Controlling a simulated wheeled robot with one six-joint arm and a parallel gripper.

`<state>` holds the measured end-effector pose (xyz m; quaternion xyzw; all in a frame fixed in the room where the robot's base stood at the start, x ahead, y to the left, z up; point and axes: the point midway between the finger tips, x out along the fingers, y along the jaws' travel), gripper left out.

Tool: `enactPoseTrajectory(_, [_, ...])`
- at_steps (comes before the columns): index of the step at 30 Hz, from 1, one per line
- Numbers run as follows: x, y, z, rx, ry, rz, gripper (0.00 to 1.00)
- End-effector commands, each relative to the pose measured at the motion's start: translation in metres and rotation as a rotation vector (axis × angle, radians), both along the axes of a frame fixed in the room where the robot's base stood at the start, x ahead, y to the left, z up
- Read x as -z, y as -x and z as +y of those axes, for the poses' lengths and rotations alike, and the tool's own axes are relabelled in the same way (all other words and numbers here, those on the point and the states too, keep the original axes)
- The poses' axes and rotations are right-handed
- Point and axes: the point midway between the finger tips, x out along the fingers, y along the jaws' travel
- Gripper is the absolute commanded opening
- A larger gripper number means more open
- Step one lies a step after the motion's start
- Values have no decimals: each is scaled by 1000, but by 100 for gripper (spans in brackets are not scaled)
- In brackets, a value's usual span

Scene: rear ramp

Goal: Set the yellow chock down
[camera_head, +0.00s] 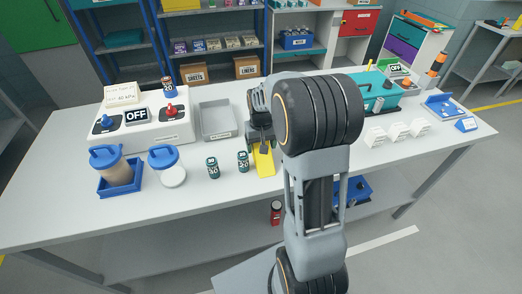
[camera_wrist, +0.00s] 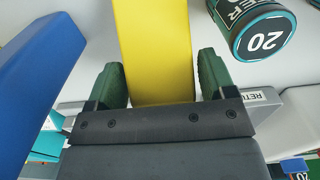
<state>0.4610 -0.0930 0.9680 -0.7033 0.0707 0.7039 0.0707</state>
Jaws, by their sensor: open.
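The yellow chock (camera_head: 263,161) is at the front of the white table, beside a small dark green can, and looks to be resting on the tabletop. My gripper (camera_head: 261,143) is over its back end, partly hidden by my own arm. In the wrist view the chock (camera_wrist: 154,40) lies between the two green finger pads of my gripper (camera_wrist: 161,75). The jaws are open, with a pad close on each side of the chock. Whether either pad touches it is hard to tell.
Two small cans (camera_head: 212,168) stand left of the chock; one can (camera_wrist: 262,28) is close by in the wrist view. A blue bar (camera_wrist: 38,72) lies on the chock's other side. A grey tray (camera_head: 217,121) and blue-lidded jars (camera_head: 168,166) are further left. White blocks (camera_head: 398,131) stand right.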

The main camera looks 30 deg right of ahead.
Motion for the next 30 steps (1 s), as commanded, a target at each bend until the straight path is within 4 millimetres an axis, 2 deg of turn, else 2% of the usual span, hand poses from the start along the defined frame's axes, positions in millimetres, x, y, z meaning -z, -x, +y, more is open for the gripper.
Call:
enactPoseTrajectory(9, [5,0,0,0,0,-1,77])
enactPoseTrajectory(27, [3,-1,0,0,1,-3,19])
enactPoseTrajectory(30, [3,-1,0,0,1,-3,15])
